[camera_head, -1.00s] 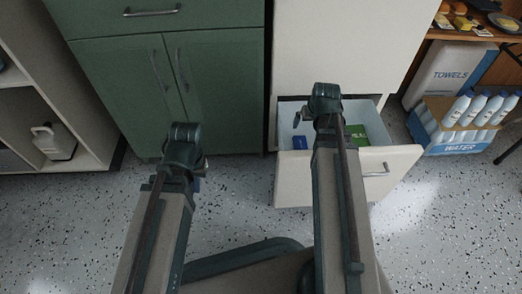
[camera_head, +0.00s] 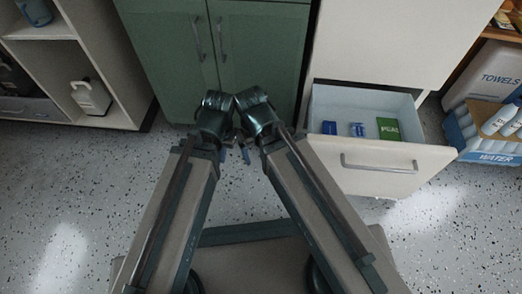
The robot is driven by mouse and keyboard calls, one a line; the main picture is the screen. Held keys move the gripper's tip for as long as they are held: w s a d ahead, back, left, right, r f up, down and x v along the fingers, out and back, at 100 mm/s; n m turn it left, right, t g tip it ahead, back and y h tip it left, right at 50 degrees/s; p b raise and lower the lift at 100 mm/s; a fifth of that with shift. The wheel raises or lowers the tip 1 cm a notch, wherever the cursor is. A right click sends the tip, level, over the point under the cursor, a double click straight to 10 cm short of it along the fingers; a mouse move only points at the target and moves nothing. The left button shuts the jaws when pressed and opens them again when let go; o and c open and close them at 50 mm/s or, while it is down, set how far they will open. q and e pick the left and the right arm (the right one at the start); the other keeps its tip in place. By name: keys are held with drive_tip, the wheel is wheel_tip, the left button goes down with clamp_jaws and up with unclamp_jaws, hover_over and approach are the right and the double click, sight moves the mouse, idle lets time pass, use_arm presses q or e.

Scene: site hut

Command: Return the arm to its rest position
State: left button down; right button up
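My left gripper (camera_head: 224,152) is at the end of the arm coming in from the left, low in front of the green cabinet. My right gripper (camera_head: 246,152) is close beside it, at the end of the arm angled in from the right. Both wrists nearly meet in the middle of the view. The fingers are small, dark and mostly hidden under the wrists, so I cannot see whether they are open. I see nothing held in either. Both arms are clear of the open drawer (camera_head: 390,163).
The drawer at right stands open and holds a blue item (camera_head: 329,128), another blue item (camera_head: 357,129) and a green PEAS box (camera_head: 388,128). The green cabinet (camera_head: 170,50) is shut. A white jug (camera_head: 91,97) stands on the left shelf. Water bottles (camera_head: 500,120) stand at right.

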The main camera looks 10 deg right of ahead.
wheel_tip(320, 180, up, 48)
drive_tip(key=p, duration=4.8)
